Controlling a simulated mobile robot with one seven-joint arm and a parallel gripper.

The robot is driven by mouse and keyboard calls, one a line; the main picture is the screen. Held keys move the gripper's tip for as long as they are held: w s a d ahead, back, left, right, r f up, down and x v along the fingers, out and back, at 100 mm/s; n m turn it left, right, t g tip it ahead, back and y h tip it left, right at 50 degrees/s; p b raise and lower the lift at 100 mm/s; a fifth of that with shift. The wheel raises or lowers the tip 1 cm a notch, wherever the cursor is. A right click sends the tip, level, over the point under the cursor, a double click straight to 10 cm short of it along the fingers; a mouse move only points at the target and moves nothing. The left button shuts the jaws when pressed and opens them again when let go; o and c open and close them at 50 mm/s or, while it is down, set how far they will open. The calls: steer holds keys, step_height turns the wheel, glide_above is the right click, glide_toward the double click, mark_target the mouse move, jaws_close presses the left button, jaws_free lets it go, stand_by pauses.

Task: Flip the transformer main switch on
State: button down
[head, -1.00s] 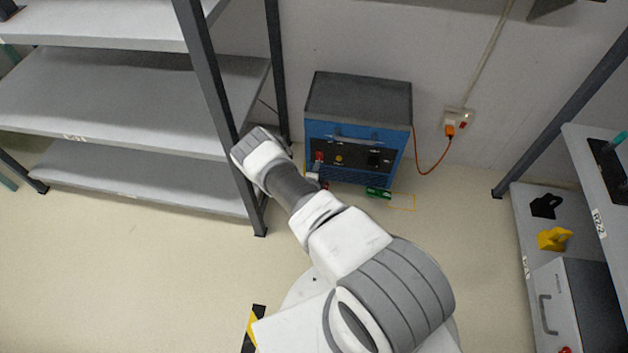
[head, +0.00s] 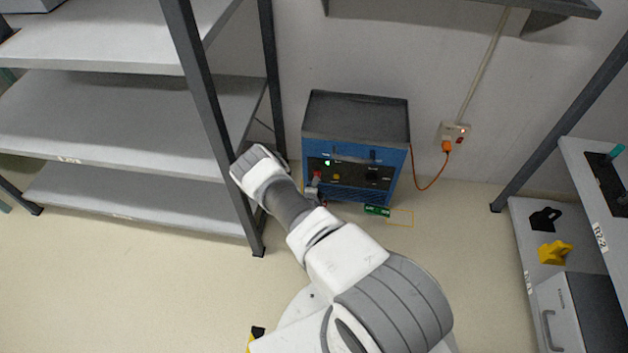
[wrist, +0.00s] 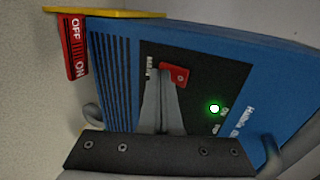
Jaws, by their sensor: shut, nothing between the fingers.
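The transformer is a blue box with a dark top (head: 355,115), standing on the floor against the wall. Its black front panel (wrist: 205,85) fills the middle of the wrist view. The red main switch (wrist: 178,75) sits on that panel beside a small white label. A green lamp (wrist: 214,108) on the panel is lit; it also shows in the head view (head: 327,162). My gripper (wrist: 166,82) is shut and empty, its fingertips right at the red switch. I cannot tell whether they touch it. In the head view the fingers (head: 315,188) are small in front of the panel.
A red OFF/ON plate (wrist: 75,48) stands out beside the box in the wrist view. A grey shelf rack (head: 130,115) is close to my arm at left. An orange cable runs to a wall socket (head: 454,133). Another rack (head: 590,215) stands at right.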

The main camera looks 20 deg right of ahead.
steer(key=shift+w+r, duration=0.1)
steer(key=shift+r+p, duration=0.65)
steer(key=shift+r, duration=0.1)
steer(key=shift+a, duration=0.1)
